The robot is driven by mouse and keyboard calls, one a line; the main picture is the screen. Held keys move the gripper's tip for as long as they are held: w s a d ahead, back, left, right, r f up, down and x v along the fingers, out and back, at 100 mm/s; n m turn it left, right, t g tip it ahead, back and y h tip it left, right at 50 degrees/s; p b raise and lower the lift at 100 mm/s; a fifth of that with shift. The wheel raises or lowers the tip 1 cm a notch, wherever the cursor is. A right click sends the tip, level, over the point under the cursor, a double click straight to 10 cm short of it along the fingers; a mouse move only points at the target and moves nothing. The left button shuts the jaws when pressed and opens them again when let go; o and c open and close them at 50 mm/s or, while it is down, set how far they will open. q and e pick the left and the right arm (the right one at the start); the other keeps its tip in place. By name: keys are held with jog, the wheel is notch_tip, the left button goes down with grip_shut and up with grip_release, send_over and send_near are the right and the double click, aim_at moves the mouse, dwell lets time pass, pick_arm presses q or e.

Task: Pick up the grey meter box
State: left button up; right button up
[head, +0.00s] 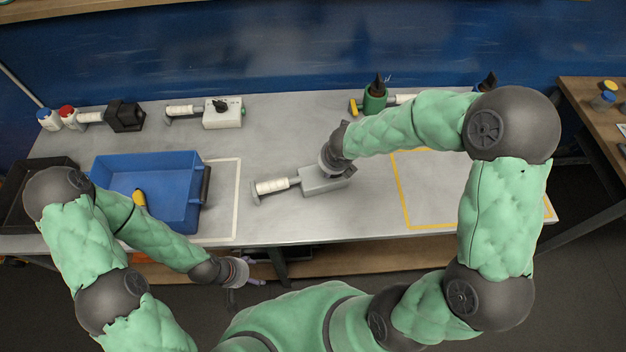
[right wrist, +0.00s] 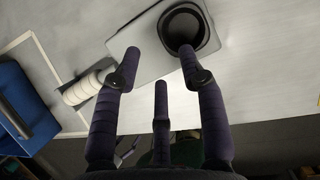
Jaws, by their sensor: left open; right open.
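The grey meter box (head: 318,184) stands on the bench near its front middle, with a white ribbed grip (head: 272,186) sticking out to its left. My right gripper (head: 342,160) is over the box's right part, and its arm hides some of it. In the right wrist view the box (right wrist: 147,58) has a black round part (right wrist: 186,28) on top. My right gripper (right wrist: 159,58) is open there, its fingers pointing at the box with nothing held; contact cannot be told. My left gripper (head: 244,284) is open and empty in front of the bench edge.
A blue bin (head: 160,160) with a yellow item inside stands at the left, beside a white outline. A yellow outline (head: 403,195) marks the right bench. A pale box (head: 235,118), a black device (head: 126,116) and a green-bodied device (head: 374,103) stand at the back.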

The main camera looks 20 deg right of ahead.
jog(key=b+x, duration=0.2)
jog(key=x, duration=0.3)
jog(key=shift+s+d, duration=0.15)
jog(key=shift+r, duration=0.1)
grip_shut()
jog(key=shift+r, duration=0.1)
